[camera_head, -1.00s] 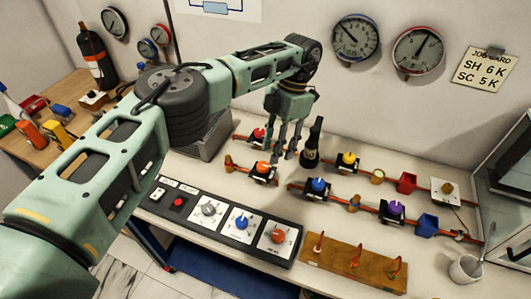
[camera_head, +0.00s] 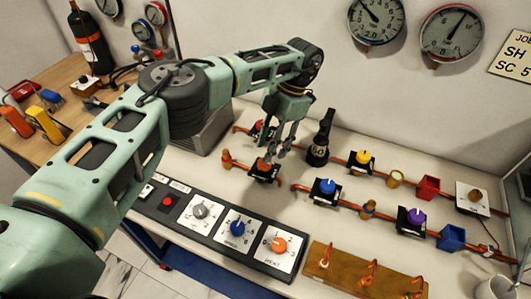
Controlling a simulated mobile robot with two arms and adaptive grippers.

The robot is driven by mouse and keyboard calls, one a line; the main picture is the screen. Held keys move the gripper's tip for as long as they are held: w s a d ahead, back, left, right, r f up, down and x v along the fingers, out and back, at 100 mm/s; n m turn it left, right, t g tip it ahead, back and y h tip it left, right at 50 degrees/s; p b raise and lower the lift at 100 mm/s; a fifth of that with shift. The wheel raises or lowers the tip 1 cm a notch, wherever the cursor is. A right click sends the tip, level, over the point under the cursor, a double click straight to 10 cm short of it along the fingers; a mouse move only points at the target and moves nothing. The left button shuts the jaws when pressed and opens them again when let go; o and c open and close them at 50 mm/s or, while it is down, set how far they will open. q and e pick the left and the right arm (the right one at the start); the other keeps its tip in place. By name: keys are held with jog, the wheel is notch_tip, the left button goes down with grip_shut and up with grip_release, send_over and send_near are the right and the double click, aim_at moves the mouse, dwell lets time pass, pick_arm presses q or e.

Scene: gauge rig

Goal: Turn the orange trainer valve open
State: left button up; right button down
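The orange trainer valve (camera_head: 263,165) has an orange knob on a black base, set in a copper pipe run on the white bench. My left gripper (camera_head: 276,151) comes down from above and points at it. Its fingertips are just above and to the right of the orange knob. The two fingers are apart with nothing seen between them. I cannot tell whether a fingertip touches the knob. My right gripper is out of view.
A red valve (camera_head: 258,127) is partly hidden behind my gripper. Blue (camera_head: 327,187), yellow (camera_head: 364,157) and purple (camera_head: 416,216) valves lie further right. A control panel (camera_head: 178,212) with another orange knob (camera_head: 279,244) is in front.

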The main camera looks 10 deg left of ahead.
pick_arm(q)
jog(key=p+x, duration=0.1)
jog(key=x, duration=0.2)
jog(key=shift+a+f, duration=0.1)
jog(key=shift+f, duration=0.1)
jog(key=shift+s+f, duration=0.1)
jog(key=shift+f, duration=0.3)
jog(key=shift+c, duration=0.5)
jog(key=shift+r, duration=0.1)
grip_shut()
jog(key=shift+a, duration=0.1)
